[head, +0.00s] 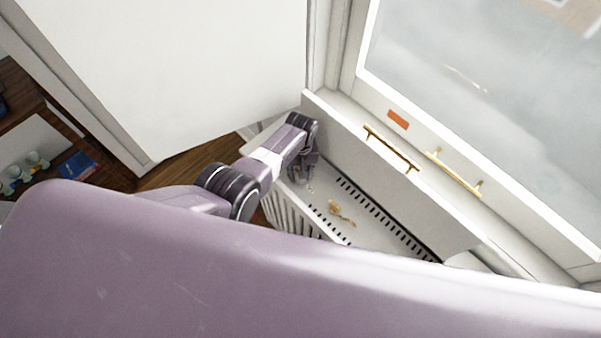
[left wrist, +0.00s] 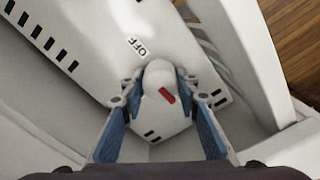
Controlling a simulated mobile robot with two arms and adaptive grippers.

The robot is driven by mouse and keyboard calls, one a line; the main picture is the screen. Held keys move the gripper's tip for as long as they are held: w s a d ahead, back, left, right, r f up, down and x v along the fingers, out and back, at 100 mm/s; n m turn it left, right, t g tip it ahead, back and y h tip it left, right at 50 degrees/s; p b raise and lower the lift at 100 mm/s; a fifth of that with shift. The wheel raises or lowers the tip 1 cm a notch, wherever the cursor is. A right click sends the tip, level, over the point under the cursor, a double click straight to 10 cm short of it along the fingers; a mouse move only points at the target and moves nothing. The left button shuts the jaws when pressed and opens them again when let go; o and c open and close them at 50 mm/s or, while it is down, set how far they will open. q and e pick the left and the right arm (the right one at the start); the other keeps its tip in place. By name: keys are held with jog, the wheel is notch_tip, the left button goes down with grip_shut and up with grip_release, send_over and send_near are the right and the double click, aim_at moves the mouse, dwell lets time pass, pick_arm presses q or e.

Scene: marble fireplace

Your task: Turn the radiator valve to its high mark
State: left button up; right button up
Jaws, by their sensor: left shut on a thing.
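The radiator valve is a rounded white knob (left wrist: 158,82) with a short slanted red mark, in the middle of the left wrist view. An "OFF" label (left wrist: 137,46) sits just above it on the white surface. No high mark shows in either view. My left gripper (left wrist: 160,80) has its blue fingers on both sides of the knob and is shut on it. In the head view the left gripper (head: 304,172) is at the far end of the white radiator (head: 376,232), and the knob is hidden there. My right gripper is not in view.
A small brass-coloured object (head: 341,212) lies on the radiator top. A white wall panel (head: 180,70) stands to the left, and a wooden shelf (head: 50,125) is at the far left.

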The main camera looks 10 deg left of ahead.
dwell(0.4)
pick_arm(q)
jog(key=o, duration=1.2)
jog(key=shift+c, duration=0.2)
jog(key=shift+r, duration=0.15)
notch_tip(320, 180, up, 12)
